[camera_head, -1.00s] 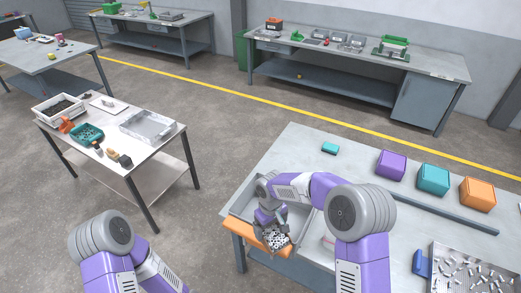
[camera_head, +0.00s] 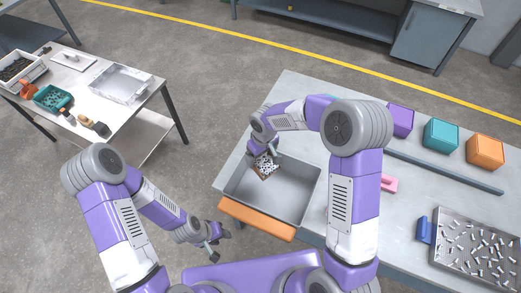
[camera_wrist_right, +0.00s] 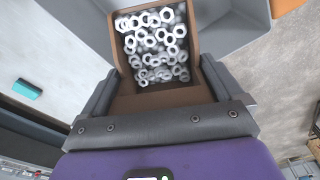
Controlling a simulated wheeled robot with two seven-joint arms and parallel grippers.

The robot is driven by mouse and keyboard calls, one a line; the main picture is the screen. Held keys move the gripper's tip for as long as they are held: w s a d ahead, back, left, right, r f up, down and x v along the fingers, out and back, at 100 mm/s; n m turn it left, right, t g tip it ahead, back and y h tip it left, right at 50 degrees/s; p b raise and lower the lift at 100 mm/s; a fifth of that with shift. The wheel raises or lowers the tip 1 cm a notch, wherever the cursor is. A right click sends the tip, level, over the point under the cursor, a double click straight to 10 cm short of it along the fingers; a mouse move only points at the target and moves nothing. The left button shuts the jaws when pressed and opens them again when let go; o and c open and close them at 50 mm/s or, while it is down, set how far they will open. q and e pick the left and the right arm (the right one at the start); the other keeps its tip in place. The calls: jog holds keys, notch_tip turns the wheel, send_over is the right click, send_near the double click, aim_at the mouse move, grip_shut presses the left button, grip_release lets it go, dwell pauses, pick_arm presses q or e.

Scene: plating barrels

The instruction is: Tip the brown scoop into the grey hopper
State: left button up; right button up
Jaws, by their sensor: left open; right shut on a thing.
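The brown scoop (camera_head: 264,172), filled with several pale metal nuts, is in the head view over the left part of the grey hopper (camera_head: 293,190). My right gripper (camera_head: 269,154) is shut on the scoop. In the right wrist view the scoop (camera_wrist_right: 153,96) lies between the fingers (camera_wrist_right: 153,98), its nuts still inside and the hopper wall (camera_wrist_right: 225,27) beyond it. The hopper floor that shows looks bare. My left gripper (camera_head: 217,242) is open and empty, left of the orange strip at the hopper's front.
An orange strip (camera_head: 257,218) runs along the hopper's front. Purple (camera_head: 400,120), teal (camera_head: 441,135) and orange (camera_head: 486,152) boxes stand at the right. A tray of metal parts (camera_head: 477,249) sits at the front right. A side table (camera_head: 100,128) stands at the left.

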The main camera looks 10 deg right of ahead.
jog(key=shift+w+f+b, duration=0.1)
jog(key=shift+f+b, duration=0.3)
jog(key=shift+b, duration=0.05)
jog(key=shift+f+t+b, duration=0.15)
jog(key=shift+t+b, duration=0.25)
jog(key=shift+s+d+r+t+y+b, duration=0.35)
jog(key=shift+s+t+y+b, duration=0.25)
jog(key=shift+b, duration=0.65)
jog(key=shift+s+d+r+t+y+b, duration=0.25)
jog(key=shift+s+r+t+y+b, duration=0.15)
jog(key=shift+t+b, duration=0.6)
jog(key=shift+s+d+r+t+y+b, duration=0.1)
jog(key=shift+s+d+t+y+b, duration=0.2)
jog(key=shift+b, duration=0.95)
jog(key=shift+s+d+r+t+y+b, duration=0.15)
jog(key=shift+s+t+b, duration=0.25)
jog(key=shift+b, duration=0.8)
jog(key=shift+s+d+t+y+b, duration=0.1)
jog(key=shift+s+t+y+b, duration=0.25)
jog(key=shift+t+b, duration=0.2)
jog(key=shift+s+d+t+b, duration=0.2)
jog(key=shift+s+t+b, duration=0.1)
jog(key=shift+t+b, duration=0.05)
jog(key=shift+s+r+y, duration=0.1)
jog(key=shift+r+y, duration=0.05)
jog(key=shift+y, duration=0.15)
